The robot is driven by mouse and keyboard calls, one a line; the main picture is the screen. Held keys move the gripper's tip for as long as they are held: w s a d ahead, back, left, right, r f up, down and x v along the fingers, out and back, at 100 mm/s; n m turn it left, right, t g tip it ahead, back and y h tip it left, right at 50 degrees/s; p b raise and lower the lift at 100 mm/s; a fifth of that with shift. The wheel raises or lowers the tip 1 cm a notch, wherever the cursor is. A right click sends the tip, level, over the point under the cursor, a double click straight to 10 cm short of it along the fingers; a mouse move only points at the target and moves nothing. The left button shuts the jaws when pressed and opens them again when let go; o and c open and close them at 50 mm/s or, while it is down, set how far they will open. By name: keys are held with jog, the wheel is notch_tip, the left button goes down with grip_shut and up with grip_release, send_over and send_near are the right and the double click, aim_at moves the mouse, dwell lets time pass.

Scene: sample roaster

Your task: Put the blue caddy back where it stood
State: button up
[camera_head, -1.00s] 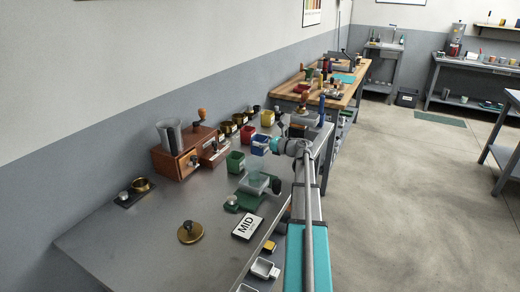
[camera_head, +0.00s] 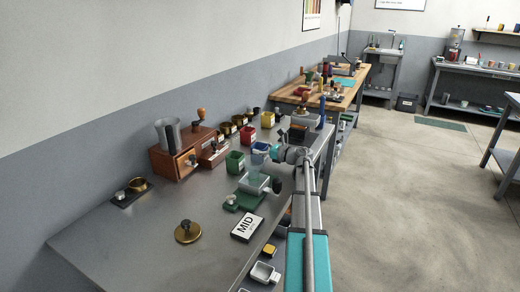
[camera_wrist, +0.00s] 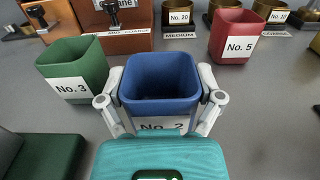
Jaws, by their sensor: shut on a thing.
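The blue caddy (camera_wrist: 160,82), an open square tub with a white "No. 2" label, is between the fingers of my gripper (camera_wrist: 161,108). The fingers press on its left and right sides. It is upright and looks empty. In the head view the blue caddy (camera_head: 259,148) is partly hidden by my gripper (camera_head: 268,152). It is between the green No. 3 caddy (camera_wrist: 77,72) and the red No. 5 caddy (camera_wrist: 233,42), apart from both. I cannot tell whether its base touches the bench.
The grey bench (camera_head: 130,240) has bare room at the front left. A wooden grinder box (camera_head: 172,160) stands behind left. A green scale-like device (camera_head: 245,196) and a MID card (camera_head: 247,227) lie nearer. A yellow caddy (camera_head: 267,119) and several brass cups stand behind.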

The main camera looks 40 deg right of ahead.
jog(key=o, duration=1)
jog(key=shift+r, duration=0.1)
jog(key=shift+v, duration=6)
